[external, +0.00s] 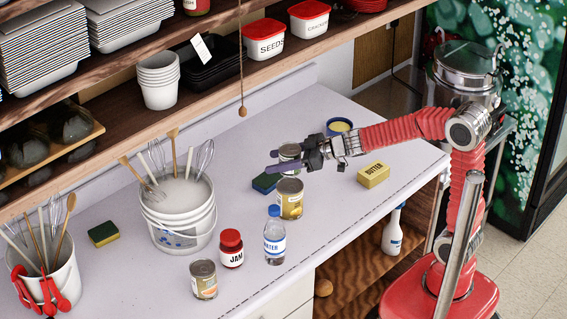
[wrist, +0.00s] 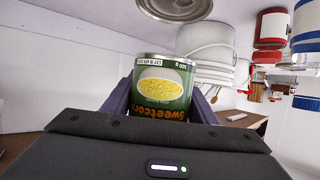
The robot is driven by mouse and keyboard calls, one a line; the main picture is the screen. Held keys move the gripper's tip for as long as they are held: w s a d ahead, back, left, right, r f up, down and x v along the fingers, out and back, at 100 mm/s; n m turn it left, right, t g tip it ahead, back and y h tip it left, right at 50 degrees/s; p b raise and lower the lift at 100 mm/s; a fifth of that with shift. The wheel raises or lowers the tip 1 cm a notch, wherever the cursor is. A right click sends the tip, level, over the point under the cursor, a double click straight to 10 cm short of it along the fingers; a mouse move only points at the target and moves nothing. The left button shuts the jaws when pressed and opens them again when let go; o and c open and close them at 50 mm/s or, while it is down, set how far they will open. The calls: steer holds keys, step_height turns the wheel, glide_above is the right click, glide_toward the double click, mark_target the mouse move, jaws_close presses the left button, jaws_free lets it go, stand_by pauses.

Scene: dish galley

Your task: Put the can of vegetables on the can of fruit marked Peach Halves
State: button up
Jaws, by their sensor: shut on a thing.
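The can of vegetables, a green-labelled sweetcorn can (wrist: 162,88), is between my gripper's fingers in the wrist view, its lettering upside down in that picture. My gripper (external: 289,160) is shut on it; in the external view the can (external: 290,151) is partly hidden by the fingers. A can with a gold-yellow label (external: 290,199) stands on the counter just in front of and below it. A can's round metal end (wrist: 175,6) shows beyond the held can in the wrist view. Another can with an orange picture (external: 204,281) stands near the front edge. I cannot read either standing can's label.
A water bottle (external: 275,236), jam jar (external: 231,248) and utensil bucket (external: 182,215) stand left of the gold-yellow can. A sponge (external: 266,183) lies close to it. Butter (external: 373,175) and a blue-rimmed container (external: 340,126) are to the right. Shelves hang above the back.

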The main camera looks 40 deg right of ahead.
mark_target(279, 184)
steer(key=shift+f, duration=0.95)
steer(key=shift+f, duration=1.85)
steer(key=shift+f, duration=0.1)
steer(key=o, duration=1.4)
steer(key=shift+o, duration=0.2)
steer(key=shift+s+d+r, duration=0.35)
steer(key=shift+s, duration=0.05)
steer(key=v, duration=1.1)
steer(key=shift+f, duration=0.2)
